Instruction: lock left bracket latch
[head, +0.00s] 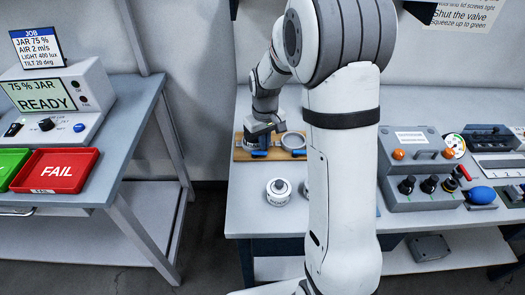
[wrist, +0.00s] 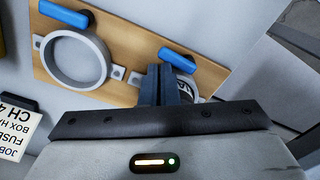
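A wooden board (head: 237,150) holds two grey ring brackets, each with a blue latch handle. In the head view my gripper (head: 262,131) is over the left bracket and mostly covers it. The left latch (head: 259,154) shows below the gripper. In the wrist view this latch (wrist: 178,61) is on the right, just beyond my fingers (wrist: 165,85). The fingers are together with nothing seen between them; whether they touch the latch is unclear. A part with dark lettering (wrist: 186,90) sits in that bracket, partly hidden. The right bracket (head: 293,141) is empty, its latch (wrist: 64,14) lying beside the ring.
A white jar (head: 278,192) stands on the bench in front of the board; another object beside it is mostly hidden by my arm. A grey control box (head: 415,165) stands to the right. A labelled card (wrist: 17,132) lies near the board. Bench left of the jar is clear.

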